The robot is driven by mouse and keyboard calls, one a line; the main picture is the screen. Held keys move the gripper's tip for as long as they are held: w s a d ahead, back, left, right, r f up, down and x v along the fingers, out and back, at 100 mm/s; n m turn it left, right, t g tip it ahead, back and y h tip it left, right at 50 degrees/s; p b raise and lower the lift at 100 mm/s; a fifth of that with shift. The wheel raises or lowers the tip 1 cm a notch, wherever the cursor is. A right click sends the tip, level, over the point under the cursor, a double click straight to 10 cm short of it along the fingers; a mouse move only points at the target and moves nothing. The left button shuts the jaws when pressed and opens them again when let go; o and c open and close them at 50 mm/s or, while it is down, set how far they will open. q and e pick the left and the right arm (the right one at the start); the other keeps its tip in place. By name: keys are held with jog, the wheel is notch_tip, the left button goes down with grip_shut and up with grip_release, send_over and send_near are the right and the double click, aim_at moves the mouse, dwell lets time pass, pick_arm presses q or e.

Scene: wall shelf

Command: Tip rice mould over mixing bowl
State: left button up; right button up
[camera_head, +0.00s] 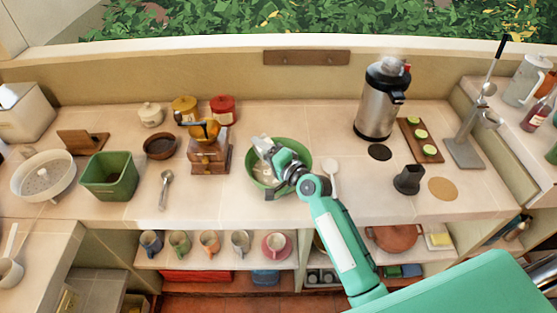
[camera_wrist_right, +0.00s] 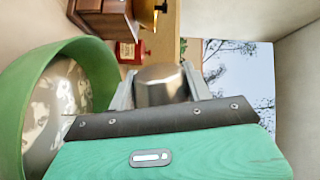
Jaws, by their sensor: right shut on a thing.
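The green mixing bowl (camera_head: 305,157) stands on the counter near the middle. In the right wrist view the green bowl (camera_wrist_right: 14,100) fills the left side, with pale patches inside that could be rice or reflections. My right gripper (camera_head: 266,150) is over the bowl. Its two grey fingers (camera_wrist_right: 162,90) are shut on a smooth metal cup, the rice mould (camera_wrist_right: 160,78). The wrist view is strongly tilted. The mould's mouth is hidden, so I cannot tell what is in it. In the head view the gripper mostly hides the mould. My left gripper is not in view.
A wooden coffee grinder (camera_head: 209,155) stands just left of the bowl, a white spoon (camera_head: 331,178) to its right. A steel flask (camera_head: 378,105) stands at the back right, a black cup (camera_head: 408,180) nearer. Counter left of the bowl holds a spoon (camera_head: 165,188) and free space.

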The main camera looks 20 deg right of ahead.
jog(key=shift+w+d+r, duration=0.1)
jog(key=shift+d+r, duration=0.05)
jog(key=shift+d, duration=0.15)
jog(key=shift+w+d+f+m+b, duration=0.15)
jog(key=shift+f+m+b, duration=0.15)
jog(key=shift+m, duration=0.25)
jog(key=shift+s+d+f+m+b, duration=0.1)
jog(key=shift+f+m+b, duration=0.15)
jog(key=shift+m, duration=0.3)
dwell(0.6)
jog(key=shift+w+d+r+m+t+y+p, duration=0.15)
jog(key=shift+d+r+m+t+p, duration=0.1)
jog(key=shift+m, duration=0.55)
jog(key=shift+w+d+r+m+t+y+p, duration=0.15)
jog(key=shift+d+m+p, duration=0.1)
jog(key=shift+m, duration=0.55)
dwell(1.3)
jog(key=shift+w+d+r+m+p, duration=0.15)
jog(key=shift+d+m, duration=0.2)
jog(key=shift+m, duration=0.65)
jog(key=shift+w+d+r+m+p, duration=0.15)
jog(key=shift+d+m, duration=0.2)
jog(key=shift+m, duration=0.65)
dwell(1.1)
